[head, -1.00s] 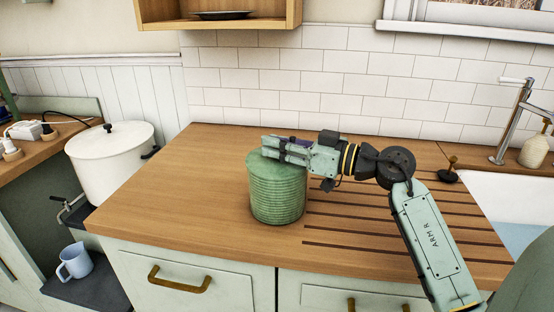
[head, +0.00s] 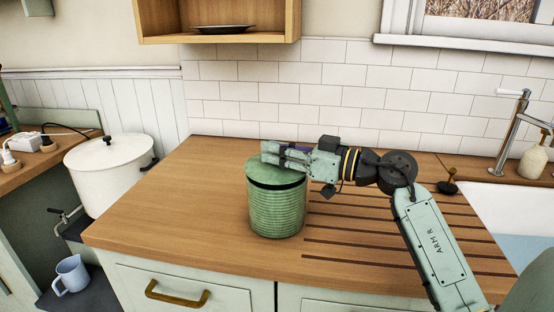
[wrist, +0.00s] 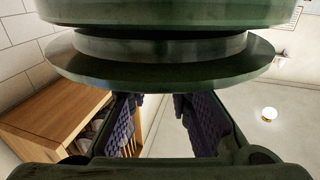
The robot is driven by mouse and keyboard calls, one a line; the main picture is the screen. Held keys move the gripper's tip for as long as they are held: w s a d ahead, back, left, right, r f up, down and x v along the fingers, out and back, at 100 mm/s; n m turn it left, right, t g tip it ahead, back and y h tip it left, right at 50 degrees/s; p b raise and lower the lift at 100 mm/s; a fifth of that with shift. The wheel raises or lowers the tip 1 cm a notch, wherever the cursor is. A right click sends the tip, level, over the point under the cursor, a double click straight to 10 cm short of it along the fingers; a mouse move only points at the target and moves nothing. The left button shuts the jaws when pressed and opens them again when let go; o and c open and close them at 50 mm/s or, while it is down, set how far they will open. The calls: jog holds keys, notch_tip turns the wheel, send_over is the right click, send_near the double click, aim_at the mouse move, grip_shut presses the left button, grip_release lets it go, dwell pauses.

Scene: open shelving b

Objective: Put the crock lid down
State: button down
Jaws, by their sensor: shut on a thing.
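The green crock (head: 277,212) stands upright on the wooden counter, its side ribbed. Its green lid (head: 272,174) is just above the mouth, with a dark gap below its rim. The lid also fills the upper part of the wrist view (wrist: 160,68), where the picture is upside down and the crock (wrist: 160,12) lies at the top edge. My gripper (head: 268,153) is over the lid and shut on it from above. Its purple-padded fingers show in the wrist view (wrist: 158,115). The part between the fingertips is hidden by the lid's rim.
The wooden counter (head: 165,205) is clear left of the crock. Drainage grooves run to its right, toward a sink (head: 508,215) with a tap. A white lidded pot (head: 108,175) stands at the left. A wooden wall shelf (head: 218,38) hangs above.

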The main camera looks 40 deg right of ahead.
notch_tip(320, 180, up, 16)
jog(key=b, duration=0.2)
jog(key=shift+r, duration=0.25)
